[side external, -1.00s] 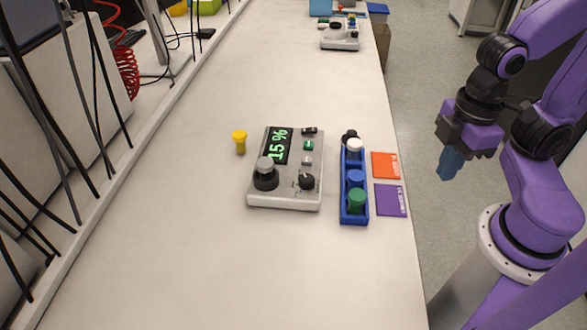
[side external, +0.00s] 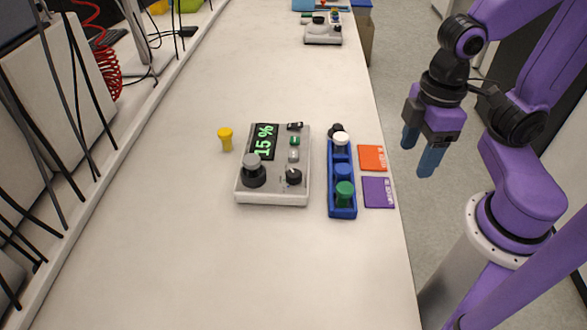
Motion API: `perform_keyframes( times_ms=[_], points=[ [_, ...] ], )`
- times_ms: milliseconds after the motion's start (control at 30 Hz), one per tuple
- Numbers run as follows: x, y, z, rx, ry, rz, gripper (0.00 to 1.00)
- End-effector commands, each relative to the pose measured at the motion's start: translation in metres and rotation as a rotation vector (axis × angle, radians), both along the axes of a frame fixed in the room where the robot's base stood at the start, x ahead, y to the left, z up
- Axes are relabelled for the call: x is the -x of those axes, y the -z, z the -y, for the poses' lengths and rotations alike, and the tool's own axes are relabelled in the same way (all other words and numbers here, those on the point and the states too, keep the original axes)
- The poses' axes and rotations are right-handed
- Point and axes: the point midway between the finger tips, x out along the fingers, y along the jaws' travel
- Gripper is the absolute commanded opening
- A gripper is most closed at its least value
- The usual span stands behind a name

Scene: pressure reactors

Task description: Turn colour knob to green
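A grey control box (side external: 273,190) sits on the bench with a green "15 %" display (side external: 264,141). At its lower right is a small black knob (side external: 294,177) with a light pointer mark, too small to read exactly. At its lower left is a larger black knob (side external: 254,175) with a grey top. I cannot tell for certain which is the colour knob. My gripper (side external: 420,153) is off to the right, raised beyond the bench edge. Its two blue fingers point down, apart and empty, and touch nothing.
A blue rack (side external: 342,212) with white, blue and green capped pieces stands just right of the box. Orange (side external: 373,158) and purple (side external: 378,192) squares lie beside it. A yellow peg (side external: 225,138) stands left of the box. The near bench is clear.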

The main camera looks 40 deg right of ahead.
Motion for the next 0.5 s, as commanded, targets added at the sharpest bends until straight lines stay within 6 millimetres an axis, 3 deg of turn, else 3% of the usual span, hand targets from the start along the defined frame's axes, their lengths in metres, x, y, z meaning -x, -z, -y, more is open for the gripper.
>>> perform_keyframes(
  times_ms=[500],
  points=[
    [-0.114,-0.02,-0.064,0.01,0.554,-0.014,0.66]
  ],
)
